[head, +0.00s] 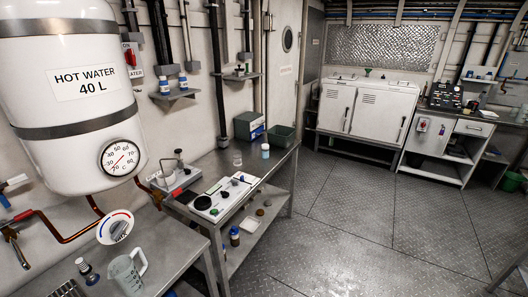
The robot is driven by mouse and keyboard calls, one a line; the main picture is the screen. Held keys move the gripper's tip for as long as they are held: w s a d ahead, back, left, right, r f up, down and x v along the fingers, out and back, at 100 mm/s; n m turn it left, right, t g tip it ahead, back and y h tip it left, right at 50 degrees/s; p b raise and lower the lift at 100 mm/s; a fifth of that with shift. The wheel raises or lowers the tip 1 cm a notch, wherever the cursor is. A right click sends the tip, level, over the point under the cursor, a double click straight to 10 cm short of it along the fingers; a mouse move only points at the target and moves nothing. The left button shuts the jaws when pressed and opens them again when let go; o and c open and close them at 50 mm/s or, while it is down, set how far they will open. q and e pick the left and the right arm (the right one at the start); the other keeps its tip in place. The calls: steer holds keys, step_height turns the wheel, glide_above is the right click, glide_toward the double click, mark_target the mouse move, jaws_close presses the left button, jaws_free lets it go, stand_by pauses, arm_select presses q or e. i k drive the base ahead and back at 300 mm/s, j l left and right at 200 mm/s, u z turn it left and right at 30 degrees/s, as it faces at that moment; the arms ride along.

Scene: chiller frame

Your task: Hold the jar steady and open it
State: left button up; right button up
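Neither of my grippers shows in the head view. Which vessel is the jar I cannot tell for sure. A small pale container with a blue-green lid (265,151) stands upright near the far end of the grey metal bench (274,163), with nothing touching it. A small clear glass vessel (237,160) stands to its left. Two white containers with blue lids (164,87) stand on a wall shelf.
A white tray (231,200) with dark round items lies on the bench. A clear measuring jug (125,272) stands on the nearer counter. The hot water tank (70,100) bulges out at the left. White cabinets (368,105) stand at the back. The metal floor (370,220) is clear.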

mark_target(265, 153)
steer(key=i+l+u, duration=0.2)
steer(key=i+l, duration=0.2)
steer(key=i+l+u, duration=0.15)
steer(key=i+l, duration=0.25)
steer(key=l, duration=0.15)
steer(key=i+l+u, duration=0.2)
steer(key=i+l, duration=0.15)
steer(key=l, duration=0.2)
